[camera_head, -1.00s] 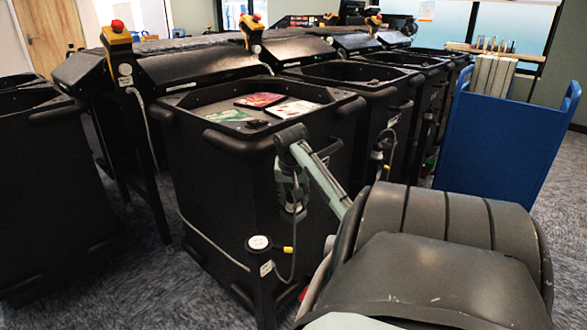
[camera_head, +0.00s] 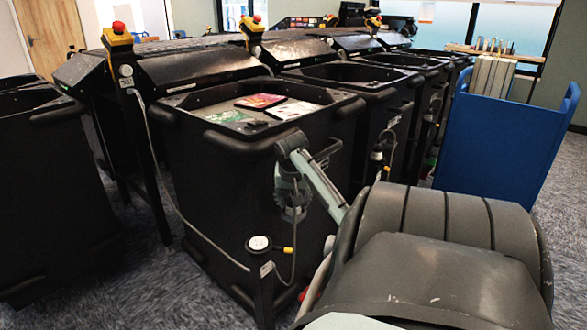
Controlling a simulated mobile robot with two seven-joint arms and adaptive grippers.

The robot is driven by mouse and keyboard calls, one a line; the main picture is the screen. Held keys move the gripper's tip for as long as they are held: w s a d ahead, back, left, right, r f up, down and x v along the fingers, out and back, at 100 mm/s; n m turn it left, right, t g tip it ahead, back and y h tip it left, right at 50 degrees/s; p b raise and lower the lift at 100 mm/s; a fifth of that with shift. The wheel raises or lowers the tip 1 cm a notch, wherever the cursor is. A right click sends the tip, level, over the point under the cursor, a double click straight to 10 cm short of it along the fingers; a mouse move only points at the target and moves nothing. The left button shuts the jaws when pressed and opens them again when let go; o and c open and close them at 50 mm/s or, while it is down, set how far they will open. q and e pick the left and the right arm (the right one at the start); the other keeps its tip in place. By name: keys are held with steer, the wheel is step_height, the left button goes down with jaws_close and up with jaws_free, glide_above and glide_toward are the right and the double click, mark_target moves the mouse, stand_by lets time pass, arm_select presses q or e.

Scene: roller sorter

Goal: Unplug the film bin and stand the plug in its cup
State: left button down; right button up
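The film bin is the tall black bin (camera_head: 225,185) in the middle, with several flat, coloured cases (camera_head: 260,102) near its top. What looks like the cup is the round, pale-ringed black top (camera_head: 259,243) of a short post at the bin's front corner. The plug itself is not clear. My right gripper is out of view.
A yellow-ended piece (camera_head: 287,249) sticks out beside the post. More black bins stand at the left (camera_head: 50,190) and behind (camera_head: 350,75). A blue cart (camera_head: 505,140) stands at the right. Carpet (camera_head: 130,270) is open at the lower left.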

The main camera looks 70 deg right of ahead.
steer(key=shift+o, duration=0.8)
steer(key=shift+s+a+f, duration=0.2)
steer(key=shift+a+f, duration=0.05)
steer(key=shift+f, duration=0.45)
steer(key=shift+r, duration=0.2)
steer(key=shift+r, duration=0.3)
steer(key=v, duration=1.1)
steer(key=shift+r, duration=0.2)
